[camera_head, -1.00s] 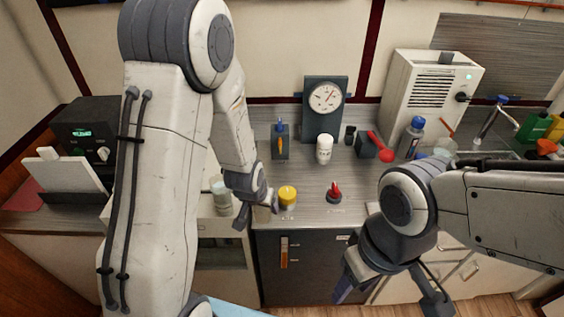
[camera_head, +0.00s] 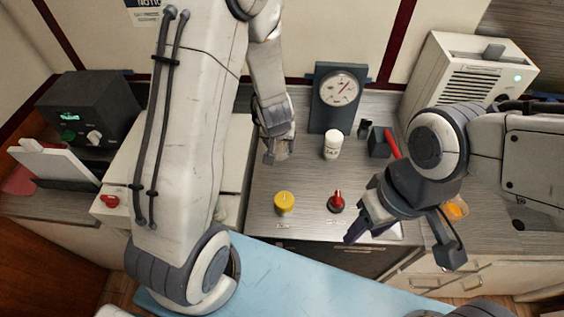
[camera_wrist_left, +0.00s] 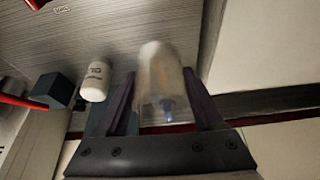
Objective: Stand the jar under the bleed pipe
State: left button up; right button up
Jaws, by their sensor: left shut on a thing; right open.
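My left gripper (camera_head: 277,157) is over the back of the counter, left of the gauge panel. In the left wrist view its dark fingers are shut on a clear jar (camera_wrist_left: 160,75). A small blue thing shows blurred through the jar. In the head view the jar is mostly hidden by the gripper, and I cannot tell whether it touches the counter. No bleed pipe can be made out; the left arm covers the spot where a blue and orange fitting stood earlier. My right gripper (camera_head: 366,226) is open and empty near the counter's front edge, right of the red knob.
A white bottle (camera_head: 332,145) stands before the gauge panel (camera_head: 338,97), close right of the left gripper. A yellow knob (camera_head: 284,203) and red knob (camera_head: 336,202) sit near the front edge. A dark block (camera_head: 379,142) with a red handle stands right. The counter's middle (camera_head: 300,178) is clear.

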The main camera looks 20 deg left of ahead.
pick_arm(q)
jog(key=shift+w+r, duration=0.15)
jog(key=shift+r, duration=0.4)
jog(key=shift+n, duration=0.3)
notch_tip(320, 180, down, 14)
jog(key=b, duration=0.9)
jog(key=shift+r, duration=0.15)
jog(key=shift+w+a+r, duration=0.1)
jog(key=shift+w, duration=0.15)
jog(key=w, duration=0.1)
jog(key=w+p, duration=0.1)
jog(key=w+a+p, duration=0.1)
jog(key=shift+w+f, duration=0.2)
jog(key=shift+f, duration=0.55)
pick_arm(e)
notch_tip(320, 180, down, 6)
jog(key=shift+f, duration=0.2)
pick_arm(q)
jog(key=shift+f, duration=0.1)
pick_arm(e)
jog(key=shift+s+f, duration=0.1)
pick_arm(q)
jog(key=o, duration=1.4)
